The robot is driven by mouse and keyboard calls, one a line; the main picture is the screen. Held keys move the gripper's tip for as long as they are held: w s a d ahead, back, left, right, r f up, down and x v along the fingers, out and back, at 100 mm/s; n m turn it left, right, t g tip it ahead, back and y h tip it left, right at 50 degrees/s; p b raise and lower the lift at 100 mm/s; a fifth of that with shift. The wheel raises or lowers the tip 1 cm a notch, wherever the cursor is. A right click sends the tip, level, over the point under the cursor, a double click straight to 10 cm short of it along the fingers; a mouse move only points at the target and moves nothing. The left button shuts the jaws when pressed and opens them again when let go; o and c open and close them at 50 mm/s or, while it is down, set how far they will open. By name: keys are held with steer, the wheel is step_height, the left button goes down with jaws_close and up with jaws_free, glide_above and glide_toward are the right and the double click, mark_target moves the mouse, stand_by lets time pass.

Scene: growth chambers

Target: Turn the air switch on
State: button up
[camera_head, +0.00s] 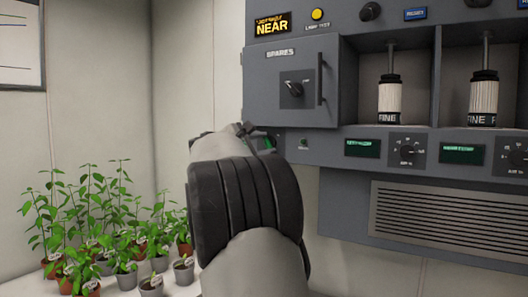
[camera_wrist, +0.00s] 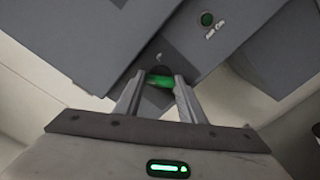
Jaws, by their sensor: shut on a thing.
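A green switch (camera_wrist: 160,81) sits at the lower edge of the grey panel (camera_wrist: 245,45), in the wrist view. My gripper (camera_wrist: 162,75) is shut on it, with one finger on each side. In the head view, a bit of green (camera_head: 268,143) shows just past my wrist, at the panel's lower left corner.
Above is a grey SPARES door (camera_head: 312,105) with a dark knob and a bar handle. To the right are two FINE cylinders (camera_head: 389,95), small displays and dials. A vent grille (camera_head: 450,218) is below. Several potted plants (camera_head: 110,235) stand at the lower left.

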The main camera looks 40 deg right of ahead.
steer(key=m+b, duration=0.4)
steer(key=shift+f+m+b, duration=0.3)
steer(key=m+b, duration=0.3)
steer(key=shift+m, duration=0.4)
steer(key=m+b, duration=0.2)
steer(key=m, duration=0.2)
steer(key=shift+r, duration=0.15)
steer(key=shift+m+b, duration=0.85)
steer(key=shift+m, duration=0.75)
steer(key=shift+r, duration=0.1)
steer(key=o, duration=1)
steer(key=shift+o, duration=0.2)
steer(key=b+v, duration=0.4)
steer(key=v, duration=1.3)
steer(key=shift+a, duration=0.2)
